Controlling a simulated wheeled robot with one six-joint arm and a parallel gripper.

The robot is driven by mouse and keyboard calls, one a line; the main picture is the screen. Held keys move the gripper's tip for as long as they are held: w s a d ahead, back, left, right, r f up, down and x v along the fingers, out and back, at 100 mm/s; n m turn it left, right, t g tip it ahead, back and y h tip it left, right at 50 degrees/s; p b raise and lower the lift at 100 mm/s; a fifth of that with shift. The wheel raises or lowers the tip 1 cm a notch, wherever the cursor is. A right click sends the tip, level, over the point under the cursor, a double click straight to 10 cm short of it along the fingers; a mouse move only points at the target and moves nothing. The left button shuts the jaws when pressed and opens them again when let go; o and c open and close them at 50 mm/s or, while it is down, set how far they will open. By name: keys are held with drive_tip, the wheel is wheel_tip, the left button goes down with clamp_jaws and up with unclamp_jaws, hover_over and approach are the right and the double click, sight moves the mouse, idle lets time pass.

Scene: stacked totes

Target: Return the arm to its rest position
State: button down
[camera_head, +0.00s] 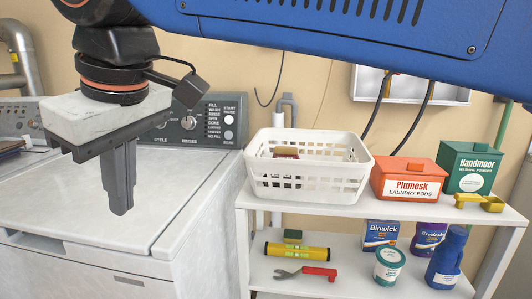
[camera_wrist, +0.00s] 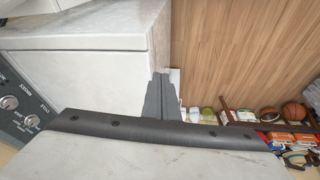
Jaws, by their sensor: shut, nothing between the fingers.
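My gripper (camera_head: 121,209) hangs at the left in the head view, pointing down above the white washing machine top (camera_head: 70,210). Its grey fingers are together with nothing between them. In the wrist view my gripper (camera_wrist: 162,78) also shows as closed grey fingers. The fingers look apart from the machine. My blue arm link crosses the top right of the head view.
Right of the washer, a white shelf holds a white basket (camera_head: 305,185), a red pods box (camera_head: 408,180), a green powder box (camera_head: 468,168) and a yellow scoop (camera_head: 480,202). The lower shelf holds a yellow level (camera_head: 297,251), a red-handled wrench (camera_head: 318,271) and several containers.

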drive_tip(key=w+d+f+m, duration=0.2)
drive_tip(key=w+d+f, duration=0.2)
drive_tip(key=d, duration=0.5)
drive_tip(key=w+d+f+m+t+h, duration=0.1)
drive_tip(key=w+d+f+m, duration=0.2)
drive_tip(key=d, duration=0.5)
drive_tip(key=w+d+f+m, duration=0.2)
drive_tip(key=w+d+f, duration=0.3)
drive_tip(key=d, duration=0.4)
drive_tip(key=s+d+f+m+h, duration=0.1)
drive_tip(key=s+d+f+m, duration=0.2)
drive_tip(key=d+f, duration=0.6)
drive_tip(key=s+d+f+m+t+h, duration=0.1)
drive_tip(key=s+d+f+m, duration=0.3)
drive_tip(key=d+f, duration=0.5)
drive_tip(key=d, duration=0.5)
drive_tip(key=shift+s+m+t, duration=0.25)
drive_tip(key=shift+m+t, duration=0.05)
drive_tip(key=shift+r, duration=0.1)
